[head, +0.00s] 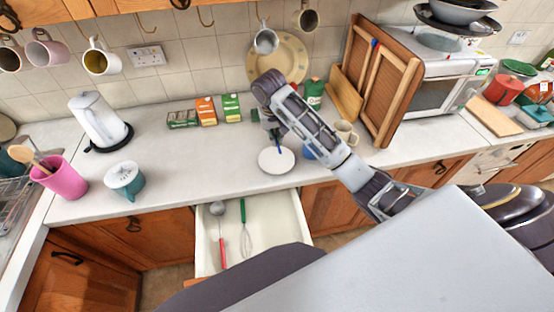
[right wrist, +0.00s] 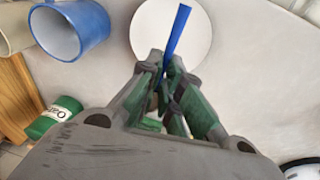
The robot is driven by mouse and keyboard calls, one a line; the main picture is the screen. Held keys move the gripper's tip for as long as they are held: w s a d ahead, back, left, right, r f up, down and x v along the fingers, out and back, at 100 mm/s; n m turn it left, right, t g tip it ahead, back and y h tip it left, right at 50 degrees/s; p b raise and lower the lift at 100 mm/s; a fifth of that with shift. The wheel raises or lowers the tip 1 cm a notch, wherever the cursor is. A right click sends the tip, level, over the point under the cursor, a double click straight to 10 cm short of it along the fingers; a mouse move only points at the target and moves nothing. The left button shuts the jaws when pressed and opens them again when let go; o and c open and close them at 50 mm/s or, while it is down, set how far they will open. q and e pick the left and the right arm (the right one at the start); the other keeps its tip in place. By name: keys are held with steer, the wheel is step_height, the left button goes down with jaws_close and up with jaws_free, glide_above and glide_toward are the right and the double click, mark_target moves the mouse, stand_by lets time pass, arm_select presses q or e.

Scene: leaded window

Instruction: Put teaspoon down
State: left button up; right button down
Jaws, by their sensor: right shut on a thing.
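My right gripper (head: 274,124) hangs over the counter with its fingers pointing down. In the right wrist view its fingers (right wrist: 168,82) are shut on a teaspoon with a blue handle (right wrist: 178,32). The blue handle also shows in the head view (head: 280,142). The fingers hide the rest of the spoon. A round white plate (head: 276,164) lies on the counter below the spoon, and it fills the top middle of the right wrist view (right wrist: 145,32). I cannot tell whether the spoon touches it. My left gripper is not in view.
A blue mug (right wrist: 72,30) stands beside the plate, with a pale mug (head: 346,133) behind. Small boxes (head: 206,111) stand at the back. An open drawer (head: 277,222) with utensils juts out in front. The counter (head: 190,164) left of the plate is clear.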

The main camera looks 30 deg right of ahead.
steer(key=shift+f, duration=0.15)
glide_above(277, 161)
steer(key=shift+w+a+f, duration=0.1)
steer(key=shift+f, duration=1.4)
steer(key=shift+w+f, duration=0.1)
steer(key=shift+f, duration=1.4)
steer(key=shift+f, duration=0.15)
steer(key=shift+f+p, duration=0.3)
steer(key=shift+f, duration=1.45)
steer(key=shift+s+f, duration=0.2)
steer(key=shift+f, duration=0.45)
steer(key=c, duration=1.6)
jaws_free()
steer(key=shift+a+f, duration=0.1)
steer(key=shift+f, duration=0.1)
steer(key=shift+r, duration=0.1)
